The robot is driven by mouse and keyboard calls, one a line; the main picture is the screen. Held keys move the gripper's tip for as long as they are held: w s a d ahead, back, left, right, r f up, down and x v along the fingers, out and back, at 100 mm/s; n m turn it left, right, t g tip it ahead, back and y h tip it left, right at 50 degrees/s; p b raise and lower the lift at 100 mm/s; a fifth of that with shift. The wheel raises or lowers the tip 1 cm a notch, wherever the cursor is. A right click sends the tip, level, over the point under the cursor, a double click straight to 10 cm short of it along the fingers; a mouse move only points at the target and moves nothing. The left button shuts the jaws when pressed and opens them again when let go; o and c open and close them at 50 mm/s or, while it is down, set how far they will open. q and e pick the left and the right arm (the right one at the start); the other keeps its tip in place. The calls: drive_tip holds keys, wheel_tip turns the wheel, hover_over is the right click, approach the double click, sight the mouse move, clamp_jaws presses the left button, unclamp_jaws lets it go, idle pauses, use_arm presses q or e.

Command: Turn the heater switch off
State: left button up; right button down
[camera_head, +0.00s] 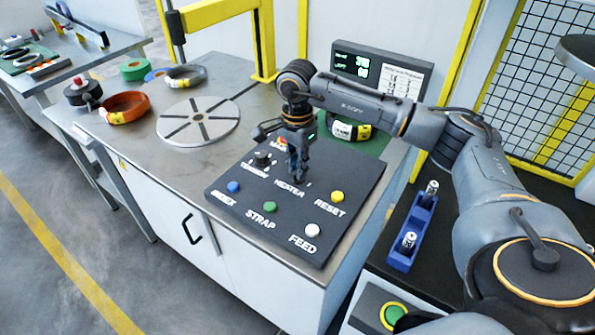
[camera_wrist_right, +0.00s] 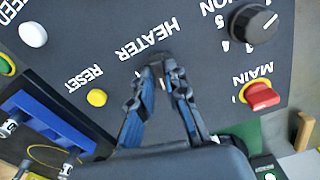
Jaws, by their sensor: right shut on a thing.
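The dark control panel (camera_head: 320,222) lies tilted on the table's near right part. My right gripper (camera_head: 298,178) points down at the panel beside the HEATER label. In the right wrist view the two fingertips of my right gripper (camera_wrist_right: 164,72) are close together at the heater switch (camera_wrist_right: 168,67), just by the HEATER lettering. The gripper is shut on the switch. The fingers hide most of it, so I cannot tell its position. My left gripper is not in view.
Near the gripper are the red main switch (camera_wrist_right: 262,96), the black tension knob (camera_wrist_right: 253,24) and the yellow reset button (camera_wrist_right: 97,97). Blue (camera_head: 233,187), green (camera_head: 270,207) and white (camera_head: 312,230) buttons line the panel's front. A slotted turntable (camera_head: 198,120) and display (camera_head: 380,72) stand behind.

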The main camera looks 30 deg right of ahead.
drive_tip(key=shift+n+b, duration=0.55)
drive_tip(key=shift+n, duration=0.55)
drive_tip(key=shift+r, duration=0.1)
drive_tip(key=c, duration=1.3)
unclamp_jaws()
drive_tip(key=shift+c, duration=0.2)
wheel_tip(320, 180, up, 12)
